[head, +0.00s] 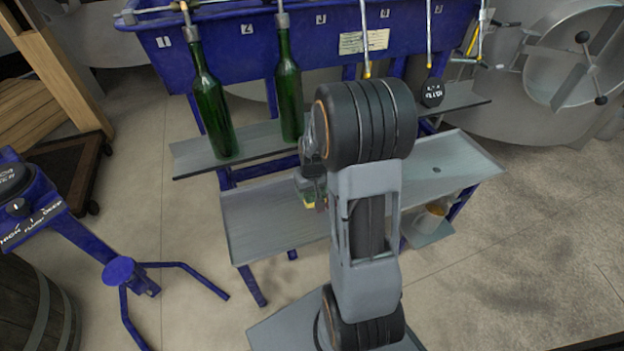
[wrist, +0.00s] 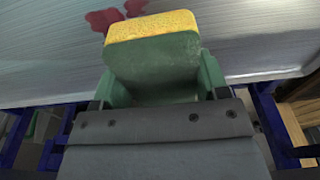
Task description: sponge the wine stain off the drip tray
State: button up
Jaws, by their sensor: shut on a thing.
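The drip tray (head: 265,225) is a long grey metal tray low on the blue filling stand; it also fills the top of the wrist view (wrist: 250,45). A dark red wine stain (wrist: 103,19) shows on it as blotches, just beyond and left of the sponge, partly hidden by it. My gripper (head: 312,188) is over the tray's left half, mostly hidden by my arm in the head view. It is shut on the sponge (wrist: 150,27), which has a yellow face and a green body. I cannot tell whether the sponge touches the tray.
Two green bottles (head: 211,110) (head: 289,88) stand on the shelf (head: 190,158) above the tray, under filling spouts. A small container (head: 430,217) sits below the tray's right end. A blue-legged stand (head: 120,270) is at left.

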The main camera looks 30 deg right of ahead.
jog(key=shift+r+p, duration=0.55)
jog(key=shift+r, duration=0.5)
